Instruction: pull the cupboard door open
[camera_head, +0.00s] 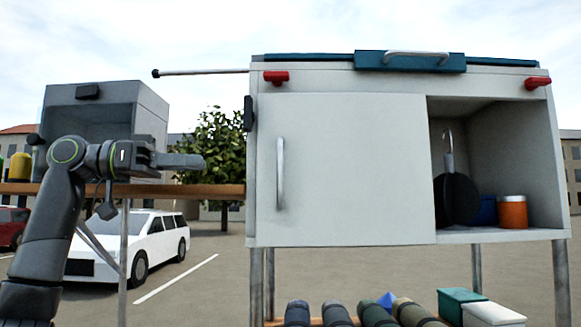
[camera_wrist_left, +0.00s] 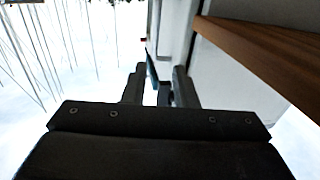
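The cupboard (camera_head: 490,236) is a pale grey box on metal legs, right of centre in the head view. Its flat door (camera_head: 360,170) covers the left and middle of the front, and the right part is an open compartment. A vertical bar handle (camera_head: 280,173) sits near the door's left edge. My left gripper (camera_head: 203,161) is left of the cupboard, pointing right, apart from the handle and at about its height. In the left wrist view the two fingers (camera_wrist_left: 157,88) stand apart with nothing held between them. My right gripper is not in view.
A dark pan (camera_head: 456,198) and an orange tin (camera_head: 512,212) are in the open compartment. A wooden shelf (camera_head: 215,190) runs left of the cupboard, with a grey box (camera_head: 150,112) above it. A thin rod (camera_head: 205,72) sticks out at upper left. Rolls and boxes lie below.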

